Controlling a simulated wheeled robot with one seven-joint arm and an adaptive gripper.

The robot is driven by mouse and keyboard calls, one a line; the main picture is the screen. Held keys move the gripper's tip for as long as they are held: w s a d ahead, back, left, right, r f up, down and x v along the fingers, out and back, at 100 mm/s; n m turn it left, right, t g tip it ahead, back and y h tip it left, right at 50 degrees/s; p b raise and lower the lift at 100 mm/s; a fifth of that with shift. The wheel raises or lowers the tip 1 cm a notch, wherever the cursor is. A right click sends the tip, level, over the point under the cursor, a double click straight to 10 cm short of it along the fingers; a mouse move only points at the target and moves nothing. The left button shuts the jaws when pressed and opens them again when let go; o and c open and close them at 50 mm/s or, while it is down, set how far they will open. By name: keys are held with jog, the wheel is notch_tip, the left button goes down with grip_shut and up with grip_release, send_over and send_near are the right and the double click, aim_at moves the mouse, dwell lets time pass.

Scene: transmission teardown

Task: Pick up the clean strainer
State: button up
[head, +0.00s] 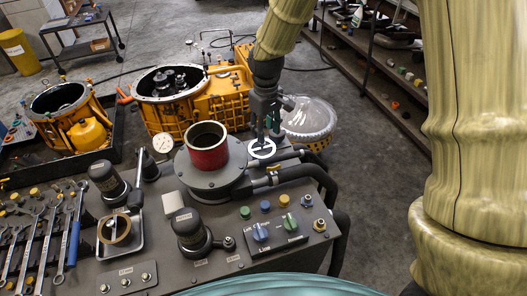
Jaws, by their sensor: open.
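My gripper (264,137) hangs pointing down over the right rear part of the grey bench, just right of the red cylinder. Its fingers are apart, with nothing visibly held. Right below the fingertips is a small round piece with a white rim (262,156); it may be the clean strainer, but it is too small to be sure. The fingers partly cover it, and I cannot tell whether they touch it.
The red cylinder (207,151) stands close left of my gripper. Black hoses (310,172) run along the right. Behind is a clear-covered round container (308,117). An orange housing (170,112) stands further back left. Wrenches (37,240) lie at left.

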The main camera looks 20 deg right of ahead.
aim_at(262, 151)
jog(key=w+f, duration=0.3)
jog(key=shift+a+f+p, duration=0.15)
jog(key=shift+a+p, duration=0.05)
jog(key=shift+p, duration=0.1)
jog(key=shift+f, duration=0.35)
jog(key=shift+s+f+p, duration=0.75)
jog(key=shift+s+f, duration=0.05)
jog(key=shift+s, duration=0.05)
jog(key=shift+w+f, duration=0.6)
jog(key=shift+f, duration=0.35)
jog(key=shift+s+r, duration=0.25)
jog(key=shift+s, duration=0.1)
jog(key=shift+w+f, duration=0.15)
jog(key=shift+w, duration=0.05)
jog(key=c, duration=0.9)
jog(key=shift+s, duration=0.1)
grip_shut()
